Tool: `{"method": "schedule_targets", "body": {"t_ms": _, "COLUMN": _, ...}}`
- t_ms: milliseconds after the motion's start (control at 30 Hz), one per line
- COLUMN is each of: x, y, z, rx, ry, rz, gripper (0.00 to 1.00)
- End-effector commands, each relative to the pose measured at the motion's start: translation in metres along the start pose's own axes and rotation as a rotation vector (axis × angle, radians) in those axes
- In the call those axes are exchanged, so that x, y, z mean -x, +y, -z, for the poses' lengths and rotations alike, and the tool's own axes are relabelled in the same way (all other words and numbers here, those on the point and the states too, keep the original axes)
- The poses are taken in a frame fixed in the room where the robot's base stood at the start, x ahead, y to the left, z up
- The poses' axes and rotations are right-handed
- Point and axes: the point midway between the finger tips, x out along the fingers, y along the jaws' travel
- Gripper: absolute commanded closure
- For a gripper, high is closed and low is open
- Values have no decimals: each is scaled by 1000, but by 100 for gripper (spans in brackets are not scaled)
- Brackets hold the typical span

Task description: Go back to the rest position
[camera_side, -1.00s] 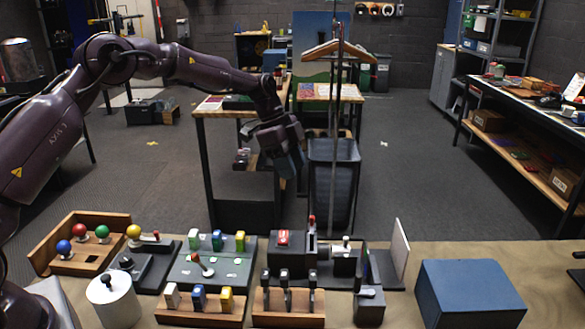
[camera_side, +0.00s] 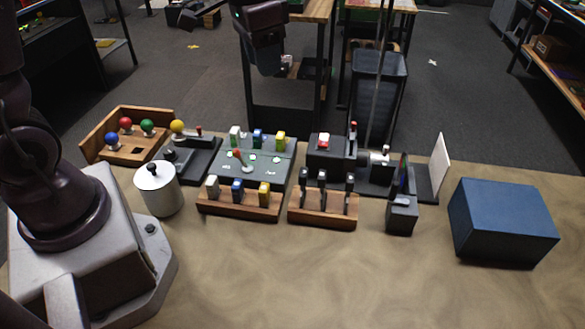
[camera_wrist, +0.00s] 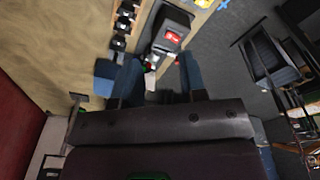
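My gripper (camera_side: 268,62) hangs high over the far side of the work table, behind the button devices, in the side view. Its tip points down. In the wrist view, my gripper (camera_wrist: 153,78) shows two blue fingers spread apart with nothing held between them. A red button (camera_wrist: 173,38) on a dark housing appears beyond the fingers, below the gripper and apart from it. The same red button (camera_side: 323,140) shows in the side view. The gripper touches none of the devices.
A thin pole (camera_side: 379,80) rises behind the devices. The front of the table is clear.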

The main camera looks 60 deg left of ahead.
Motion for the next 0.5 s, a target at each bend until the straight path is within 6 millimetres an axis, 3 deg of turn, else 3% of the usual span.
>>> {"method": "schedule_targets", "body": {"t_ms": 100, "x": 24, "y": 12, "z": -39, "rx": 93, "ry": 49, "rz": 49, "gripper": 61}}
{"method": "schedule_targets", "body": {"t_ms": 300, "x": 47, "y": 28, "z": -100, "rx": 199, "ry": 152, "rz": 89, "gripper": 61}}
{"method": "schedule_targets", "body": {"t_ms": 500, "x": 60, "y": 41, "z": -141, "rx": 190, "ry": 269, "rz": 91, "gripper": 61}}
